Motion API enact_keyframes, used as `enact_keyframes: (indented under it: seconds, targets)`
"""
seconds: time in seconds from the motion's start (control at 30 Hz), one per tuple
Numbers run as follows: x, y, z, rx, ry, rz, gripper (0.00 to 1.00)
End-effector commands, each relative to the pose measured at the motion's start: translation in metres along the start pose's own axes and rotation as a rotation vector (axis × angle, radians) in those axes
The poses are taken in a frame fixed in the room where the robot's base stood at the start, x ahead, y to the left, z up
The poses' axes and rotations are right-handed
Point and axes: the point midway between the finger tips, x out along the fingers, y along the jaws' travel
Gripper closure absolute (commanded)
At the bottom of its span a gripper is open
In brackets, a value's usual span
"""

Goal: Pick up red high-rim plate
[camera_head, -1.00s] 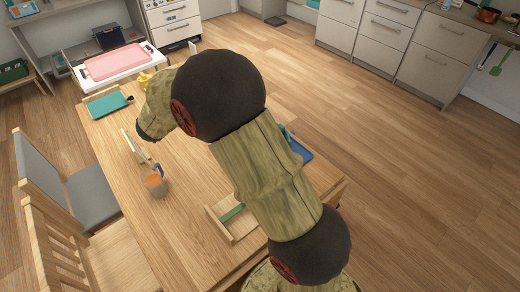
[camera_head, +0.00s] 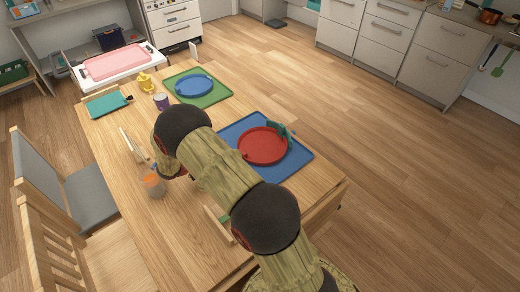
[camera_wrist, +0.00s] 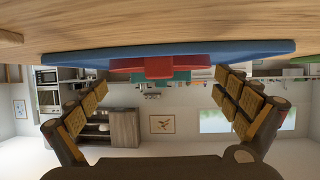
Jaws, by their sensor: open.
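The red high-rim plate (camera_head: 262,147) sits on a blue mat (camera_head: 299,157) at the right side of the wooden table. A dark teal piece (camera_head: 282,131) stands at its far right rim; I cannot tell what it is. In the wrist view, which is upside down, the red plate (camera_wrist: 158,68) shows edge-on beyond the blue mat, centred between the fingers. My gripper (camera_wrist: 164,88) is open and empty, low near the tabletop and apart from the plate. In the head view my arm hides the gripper.
A blue plate (camera_head: 194,86) lies on a green mat (camera_head: 212,99) farther back. A yellow item (camera_head: 146,83), a purple cup (camera_head: 161,101), an orange-filled glass (camera_head: 154,185) and a wooden tray (camera_head: 217,226) are also on the table. Chairs (camera_head: 75,185) stand at left.

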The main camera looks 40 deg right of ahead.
Motion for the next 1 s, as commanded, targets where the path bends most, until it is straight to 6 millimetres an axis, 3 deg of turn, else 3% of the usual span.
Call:
enact_keyframes:
  seconds: [0.37,0.6,1.0]
  targets:
    - [0.047,0.002,0.004,0.000,0.000,0.000,0.00]
    - [0.047,0.001,0.002,0.000,0.000,-0.002,0.01]
    - [0.047,0.001,0.002,0.000,0.000,-0.002,0.23]
